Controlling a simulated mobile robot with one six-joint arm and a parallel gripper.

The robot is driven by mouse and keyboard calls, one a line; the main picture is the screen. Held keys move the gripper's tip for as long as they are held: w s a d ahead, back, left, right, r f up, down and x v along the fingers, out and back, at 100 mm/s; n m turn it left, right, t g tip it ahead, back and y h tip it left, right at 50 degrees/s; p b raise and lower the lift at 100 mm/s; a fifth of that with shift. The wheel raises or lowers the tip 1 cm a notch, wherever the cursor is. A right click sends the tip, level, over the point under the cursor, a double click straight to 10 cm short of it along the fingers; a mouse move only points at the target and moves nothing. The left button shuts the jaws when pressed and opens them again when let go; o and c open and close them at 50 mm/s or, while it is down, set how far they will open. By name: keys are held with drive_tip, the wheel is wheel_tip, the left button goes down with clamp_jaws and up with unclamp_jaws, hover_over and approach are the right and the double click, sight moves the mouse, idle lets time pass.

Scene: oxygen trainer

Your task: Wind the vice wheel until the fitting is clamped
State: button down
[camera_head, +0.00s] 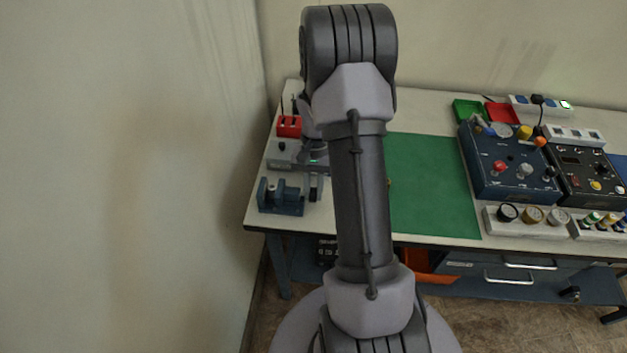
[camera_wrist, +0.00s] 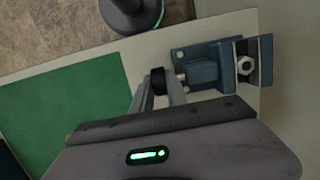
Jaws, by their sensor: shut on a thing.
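The blue vice (camera_head: 280,196) stands at the left front of the bench. It also shows at the upper right of the wrist view (camera_wrist: 205,71). A silver hexagonal fitting (camera_wrist: 245,66) sits between its two jaws; I cannot tell whether both jaws press on it. The dark vice wheel (camera_wrist: 158,76) is at the vice's end nearest my gripper. My gripper (camera_wrist: 166,84) is shut on the wheel, with a finger on either side of it.
A red block (camera_head: 289,126) stands behind my gripper. Blue (camera_head: 508,165) and black (camera_head: 585,170) control boxes stand further right. A wall closes off the left side.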

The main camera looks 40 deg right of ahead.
drive_tip(key=g+y+p, duration=0.1)
drive_tip(key=p, duration=0.1)
drive_tip(key=g+y+p, duration=0.1)
drive_tip(key=p, duration=0.1)
drive_tip(key=shift+w+d+y, duration=0.15)
drive_tip(key=shift+d+y, duration=0.05)
drive_tip(key=shift+y, duration=0.1)
drive_tip(key=shift+f+g+y, duration=0.25)
drive_tip(key=shift+g+y, duration=0.35)
drive_tip(key=shift+g, duration=0.2)
drive_tip(key=shift+d+g+y, duration=0.1)
drive_tip(key=shift+g+y, duration=0.3)
drive_tip(key=shift+y, duration=0.1)
drive_tip(key=c, duration=1.3)
unclamp_jaws()
